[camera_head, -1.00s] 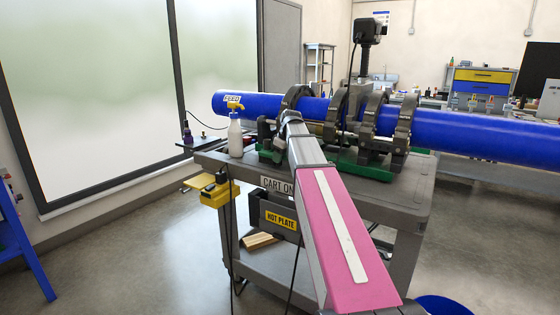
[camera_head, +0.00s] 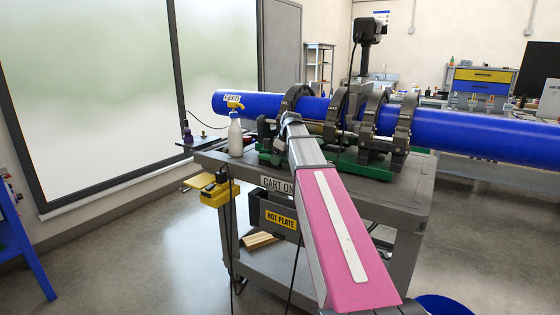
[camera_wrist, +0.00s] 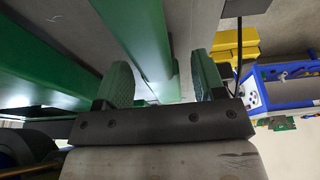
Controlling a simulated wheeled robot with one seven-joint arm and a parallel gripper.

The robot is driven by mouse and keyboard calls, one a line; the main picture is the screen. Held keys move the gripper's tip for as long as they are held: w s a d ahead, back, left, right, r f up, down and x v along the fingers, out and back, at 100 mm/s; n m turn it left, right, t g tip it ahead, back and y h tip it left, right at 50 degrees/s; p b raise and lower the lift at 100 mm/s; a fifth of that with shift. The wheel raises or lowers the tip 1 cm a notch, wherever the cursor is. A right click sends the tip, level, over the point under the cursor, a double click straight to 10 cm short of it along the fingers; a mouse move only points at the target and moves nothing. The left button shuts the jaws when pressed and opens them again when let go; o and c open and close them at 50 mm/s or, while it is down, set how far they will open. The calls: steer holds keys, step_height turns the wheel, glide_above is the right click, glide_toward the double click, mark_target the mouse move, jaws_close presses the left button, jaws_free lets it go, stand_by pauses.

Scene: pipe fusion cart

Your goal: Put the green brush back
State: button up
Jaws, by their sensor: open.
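I cannot make out the green brush in either view. In the wrist view, my gripper (camera_wrist: 160,68) is open, its two green-faced fingers standing apart. Long green bars (camera_wrist: 138,30) of what looks like the machine's frame lie beyond and between the fingers. I cannot tell whether anything touches them. In the head view, my arm reaches to the green-based pipe clamp machine (camera_head: 347,165) on the grey cart (camera_head: 405,200). The gripper itself is hidden there behind the arm's end.
A long blue pipe (camera_head: 470,134) runs through the dark clamp rings (camera_head: 405,128). A white pump bottle (camera_head: 235,137) stands left of my arm on the cart. A yellow block (camera_head: 215,190) and a hot plate holder (camera_head: 272,214) hang at the cart's side. Open floor lies left.

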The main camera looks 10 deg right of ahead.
steer(key=v, duration=1.1)
steer(key=shift+r, duration=0.25)
steer(key=shift+s+d, duration=0.1)
steer(key=shift+s, duration=0.1)
